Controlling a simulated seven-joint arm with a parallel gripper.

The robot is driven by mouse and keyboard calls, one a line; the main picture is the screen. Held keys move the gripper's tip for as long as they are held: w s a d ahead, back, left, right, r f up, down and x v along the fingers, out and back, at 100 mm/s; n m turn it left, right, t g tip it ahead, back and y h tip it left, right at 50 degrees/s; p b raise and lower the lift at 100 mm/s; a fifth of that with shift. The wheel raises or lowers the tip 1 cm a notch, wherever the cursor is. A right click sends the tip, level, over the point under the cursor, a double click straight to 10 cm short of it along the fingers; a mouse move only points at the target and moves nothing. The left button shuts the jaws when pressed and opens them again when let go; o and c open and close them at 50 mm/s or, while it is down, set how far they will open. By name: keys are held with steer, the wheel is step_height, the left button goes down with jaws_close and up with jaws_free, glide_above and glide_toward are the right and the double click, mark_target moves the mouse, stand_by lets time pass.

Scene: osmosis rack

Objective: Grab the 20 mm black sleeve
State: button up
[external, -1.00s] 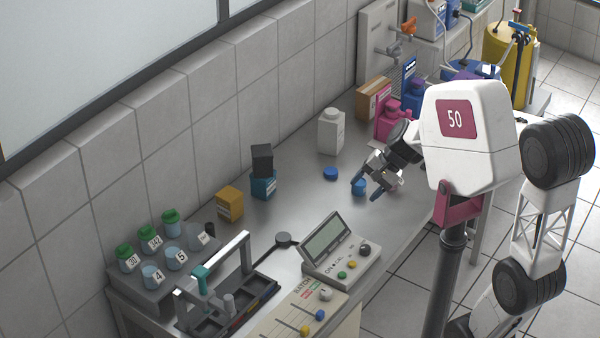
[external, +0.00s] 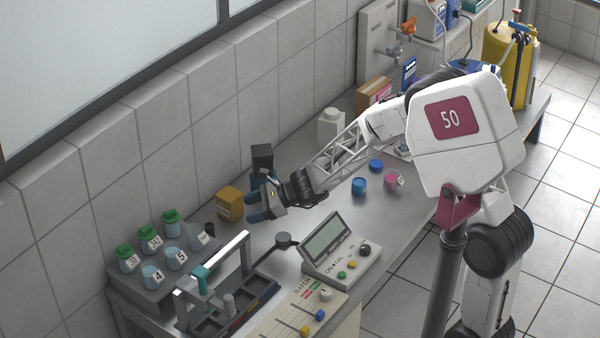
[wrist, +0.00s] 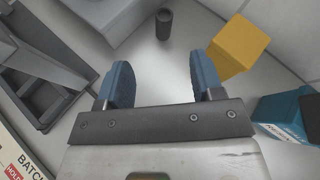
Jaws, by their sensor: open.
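The black sleeve, a small dark upright cylinder (external: 209,229), stands on the table just right of the sample rack. In the wrist view it shows as a dark tube (wrist: 164,24) at the top, ahead of the space between my fingers. My gripper (external: 254,206) has blue fingers and is above the table, to the right of the sleeve. The wrist view shows the fingers (wrist: 157,75) apart with nothing between them. The sleeve is clear of both fingers. I cannot read its size.
A yellow box (external: 230,204) stands close behind my gripper and near the right finger in the wrist view. A teal box (wrist: 284,115) is farther right. The grey rack (external: 150,278) with several jars and a handled tray (external: 262,290) lie to the left and front.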

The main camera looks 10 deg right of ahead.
mark_target(210, 230)
steer(key=a+f+m, duration=0.1)
steer(key=a, duration=0.1)
steer(key=a+f+m, duration=0.1)
steer(key=a+f, duration=0.1)
steer(key=a+f+m, duration=0.1)
steer(key=a+f, duration=0.1)
steer(key=shift+w+f+t, duration=0.25)
steer(key=shift+w+t, duration=0.1)
steer(key=shift+t, duration=0.05)
steer(key=shift+a, duration=0.1)
steer(key=shift+x, duration=1.15)
steer(key=shift+a, duration=0.1)
steer(key=shift+x, duration=2.55)
steer(key=shift+c, duration=0.2)
steer(key=shift+w, duration=0.1)
steer(key=c, duration=0.9)
